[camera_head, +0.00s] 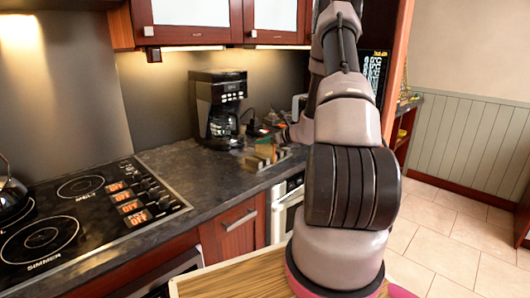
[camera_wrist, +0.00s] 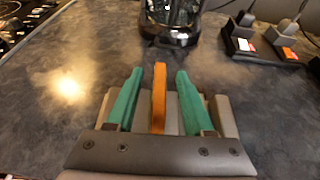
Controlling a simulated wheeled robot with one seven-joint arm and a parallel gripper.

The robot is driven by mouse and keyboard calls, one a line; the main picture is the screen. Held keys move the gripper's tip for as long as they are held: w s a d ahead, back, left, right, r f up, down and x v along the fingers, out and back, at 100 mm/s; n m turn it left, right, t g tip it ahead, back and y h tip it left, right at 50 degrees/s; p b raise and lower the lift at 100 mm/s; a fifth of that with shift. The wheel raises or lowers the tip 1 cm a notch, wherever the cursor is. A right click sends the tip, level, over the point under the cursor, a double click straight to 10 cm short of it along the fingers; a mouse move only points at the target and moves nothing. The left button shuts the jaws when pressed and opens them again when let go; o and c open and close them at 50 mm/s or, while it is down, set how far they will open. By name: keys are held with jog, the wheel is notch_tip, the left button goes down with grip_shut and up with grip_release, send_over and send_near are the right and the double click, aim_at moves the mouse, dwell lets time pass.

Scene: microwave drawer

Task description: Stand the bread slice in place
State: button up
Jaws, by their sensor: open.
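The bread slice (camera_wrist: 160,98) is orange-brown and shows edge-on in the wrist view, standing upright between the two green fingers. My gripper (camera_wrist: 159,72) is open, with a gap on each side of the slice. Pale beige upright pieces (camera_wrist: 222,112), seemingly a slotted holder, show beside and behind the fingers. In the head view the holder (camera_head: 264,156) sits on the dark counter, close to my arm. The slice's lower edge is hidden by my gripper body, so I cannot tell exactly how it is seated.
A black coffee maker (camera_head: 218,108) stands on the counter behind and left of the holder. A dark power strip with plugs (camera_wrist: 262,45) lies at the right in the wrist view. The cooktop (camera_head: 84,212) is at the left. The counter (camera_wrist: 62,62) left of my gripper is clear.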

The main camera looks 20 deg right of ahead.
grip_shut()
